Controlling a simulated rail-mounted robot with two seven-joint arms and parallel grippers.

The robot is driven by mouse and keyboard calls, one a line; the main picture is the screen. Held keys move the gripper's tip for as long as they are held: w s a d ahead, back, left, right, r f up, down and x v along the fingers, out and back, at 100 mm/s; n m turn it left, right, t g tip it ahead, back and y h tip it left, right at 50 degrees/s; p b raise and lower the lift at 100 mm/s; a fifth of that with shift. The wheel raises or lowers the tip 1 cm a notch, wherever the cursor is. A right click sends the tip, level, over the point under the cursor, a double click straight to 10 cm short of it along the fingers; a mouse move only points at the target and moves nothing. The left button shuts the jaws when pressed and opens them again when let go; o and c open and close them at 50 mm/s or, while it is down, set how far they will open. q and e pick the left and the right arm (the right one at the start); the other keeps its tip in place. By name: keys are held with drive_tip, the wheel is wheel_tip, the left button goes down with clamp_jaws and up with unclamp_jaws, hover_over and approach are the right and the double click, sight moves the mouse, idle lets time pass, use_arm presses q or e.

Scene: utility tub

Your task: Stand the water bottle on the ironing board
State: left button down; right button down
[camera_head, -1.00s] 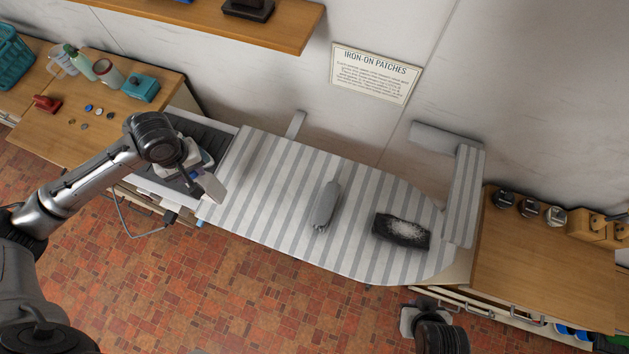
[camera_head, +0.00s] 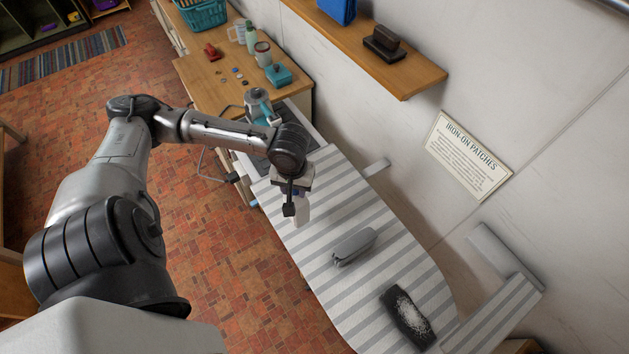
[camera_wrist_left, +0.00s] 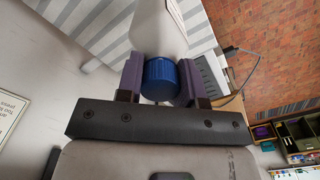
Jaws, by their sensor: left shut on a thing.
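The water bottle has a white body (camera_head: 303,209) and a blue cap; in the left wrist view the cap (camera_wrist_left: 162,78) sits between the purple finger pads. My left gripper (camera_head: 296,190) is shut on the bottle near its cap. My right gripper is out of view.
A wooden shelf (camera_head: 395,68) juts from the wall. Striped board between bottle and pouch is clear.

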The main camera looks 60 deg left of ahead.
use_arm(q)
drive_tip(key=w+a+f, duration=0.6)
drive_tip(key=a+f, duration=0.1)
drive_tip(key=f, duration=0.3)
drive_tip(key=shift+w+p, duration=0.4)
drive_tip(key=c, duration=0.8)
unclamp_jaws()
drive_tip(key=shift+f, duration=0.1)
drive_tip(key=shift+o, duration=0.2)
